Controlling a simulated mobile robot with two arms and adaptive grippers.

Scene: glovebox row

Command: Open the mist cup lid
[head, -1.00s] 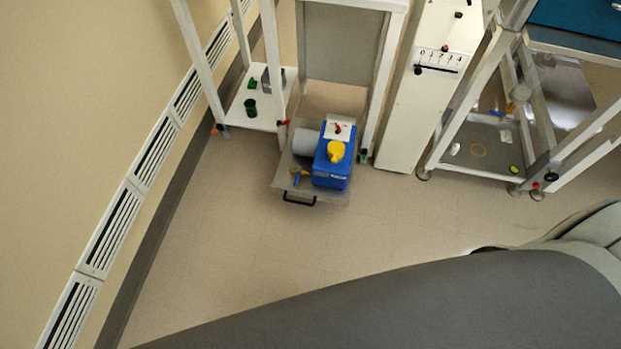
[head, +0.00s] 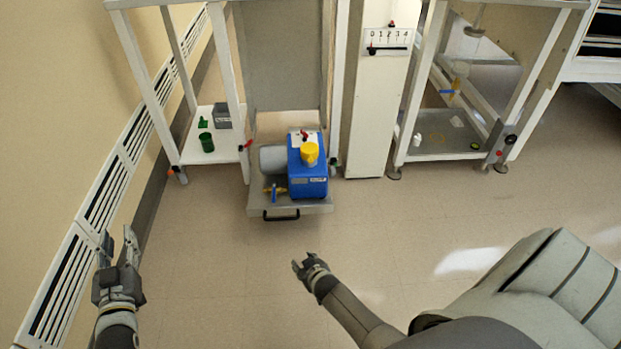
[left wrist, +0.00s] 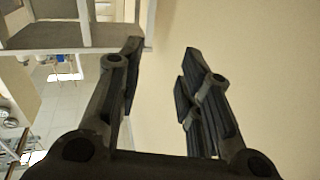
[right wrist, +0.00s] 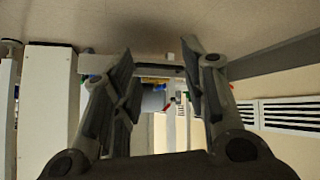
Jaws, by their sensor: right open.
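The yellow mist cup (head: 309,154) stands on top of a blue pump unit (head: 309,184), which sits on a low grey pull-out tray (head: 319,207). I cannot make out the lid's edge from here. My left gripper (head: 118,244) is open and empty, at the left near the wall; its spread fingers (left wrist: 163,55) show in the left wrist view. My right gripper (head: 302,264) is in front of the tray, apart from the pump and cup. In the right wrist view its fingers (right wrist: 158,55) are open and empty; small bits of the scene show between them.
A black handle (head: 281,215) is on the tray's front. A white-framed shelf (head: 219,158) with a green cup (head: 206,141) stands left of it. A white cabinet (head: 378,120) with a numbered scale stands right. Vents (head: 110,185) run along the left wall. The floor in front is clear.

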